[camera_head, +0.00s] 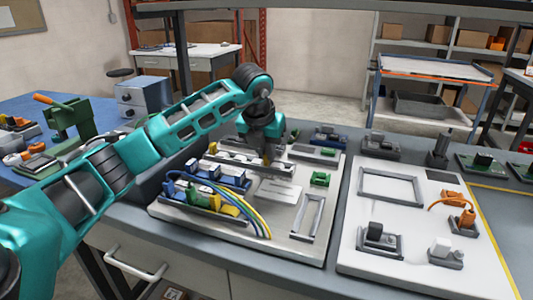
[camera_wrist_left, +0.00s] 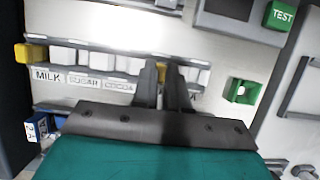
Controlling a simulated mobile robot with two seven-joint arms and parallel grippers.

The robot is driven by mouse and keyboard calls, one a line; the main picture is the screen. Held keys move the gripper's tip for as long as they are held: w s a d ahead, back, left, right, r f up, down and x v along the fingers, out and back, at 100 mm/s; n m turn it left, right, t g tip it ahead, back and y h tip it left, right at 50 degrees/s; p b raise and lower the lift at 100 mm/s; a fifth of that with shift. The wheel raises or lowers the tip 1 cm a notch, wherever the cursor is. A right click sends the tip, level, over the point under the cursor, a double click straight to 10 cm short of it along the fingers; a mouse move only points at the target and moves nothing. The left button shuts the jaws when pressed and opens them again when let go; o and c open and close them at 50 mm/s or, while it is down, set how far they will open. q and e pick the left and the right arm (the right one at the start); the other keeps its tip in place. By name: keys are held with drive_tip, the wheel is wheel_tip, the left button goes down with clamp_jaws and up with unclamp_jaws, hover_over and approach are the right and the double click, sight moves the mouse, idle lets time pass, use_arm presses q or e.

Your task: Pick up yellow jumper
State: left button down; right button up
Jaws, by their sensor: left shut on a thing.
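My left gripper (camera_head: 266,160) reaches down over the back part of the pale panel (camera_head: 240,226). In the left wrist view its two fingers (camera_wrist_left: 162,72) are closed on a small yellow piece, the yellow jumper (camera_wrist_left: 161,70), which shows only as a sliver between the fingertips. It is at the row of white blocks (camera_wrist_left: 92,58), to the right of the COCOA label; I cannot tell whether it still touches the row. Another yellow block (camera_wrist_left: 31,53) sits at the left end of the row, above the MILK label (camera_wrist_left: 47,75). My right gripper is not in view.
Blue and yellow connectors with looping cables (camera_head: 246,211) stand at the panel's front left. A green block (camera_head: 320,179) and an empty frame (camera_head: 306,217) are to the right. A white panel (camera_head: 400,222) with black and orange parts lies further right.

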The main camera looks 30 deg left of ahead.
use_arm(q)
wheel_tip(320, 180, up, 20)
drive_tip(key=p, duration=0.2)
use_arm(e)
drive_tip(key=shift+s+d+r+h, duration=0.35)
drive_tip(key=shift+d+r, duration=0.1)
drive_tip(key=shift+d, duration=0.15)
use_arm(q)
drive_tip(key=shift+r+p, duration=0.35)
drive_tip(key=shift+p, duration=0.3)
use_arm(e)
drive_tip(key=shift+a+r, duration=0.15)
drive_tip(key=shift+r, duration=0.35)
use_arm(q)
drive_tip(key=shift+r+p, duration=0.65)
drive_tip(key=shift+p, duration=0.05)
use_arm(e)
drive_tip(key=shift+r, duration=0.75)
use_arm(q)
wheel_tip(320, 180, up, 3)
drive_tip(key=p, duration=0.3)
drive_tip(key=shift+p, duration=0.3)
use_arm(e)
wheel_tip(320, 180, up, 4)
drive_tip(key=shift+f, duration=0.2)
